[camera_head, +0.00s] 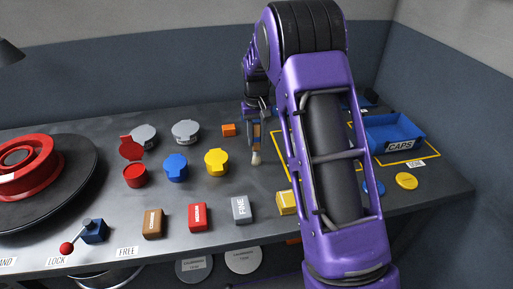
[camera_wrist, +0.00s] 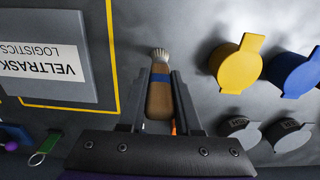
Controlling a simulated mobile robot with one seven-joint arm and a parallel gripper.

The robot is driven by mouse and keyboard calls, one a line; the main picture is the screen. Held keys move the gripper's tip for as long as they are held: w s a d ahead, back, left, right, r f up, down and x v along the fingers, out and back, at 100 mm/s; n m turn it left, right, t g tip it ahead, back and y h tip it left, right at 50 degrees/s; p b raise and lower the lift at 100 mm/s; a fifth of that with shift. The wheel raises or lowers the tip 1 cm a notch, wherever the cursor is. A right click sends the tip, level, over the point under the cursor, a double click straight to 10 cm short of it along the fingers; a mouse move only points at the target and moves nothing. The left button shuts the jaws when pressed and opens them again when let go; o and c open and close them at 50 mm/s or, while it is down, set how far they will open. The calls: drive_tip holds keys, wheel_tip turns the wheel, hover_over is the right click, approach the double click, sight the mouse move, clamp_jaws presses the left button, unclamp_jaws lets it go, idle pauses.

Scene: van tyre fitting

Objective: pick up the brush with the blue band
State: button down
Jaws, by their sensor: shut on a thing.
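The brush (camera_wrist: 159,98) has a brown wooden handle, a blue band and pale bristles. In the wrist view it lies between the two dark fingers of my gripper (camera_wrist: 161,84), which is shut on its handle. I cannot tell whether the brush touches the bench top.
Red, blue, yellow (camera_head: 216,161) and grey lidded pots stand left of my gripper. Brown, red and grey blocks (camera_head: 242,210) lie nearer the front. A blue caps bin (camera_head: 394,134) is at the right. A red wheel (camera_head: 25,172) sits on a dark turntable at the left.

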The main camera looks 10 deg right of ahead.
sight(256, 124)
drive_tip(key=shift+r, duration=0.15)
wheel_tip(256, 124, up, 10)
drive_tip(key=shift+f+p, duration=0.1)
drive_tip(key=shift+p, duration=0.3)
drive_tip(key=shift+a, duration=0.1)
idle(0.5)
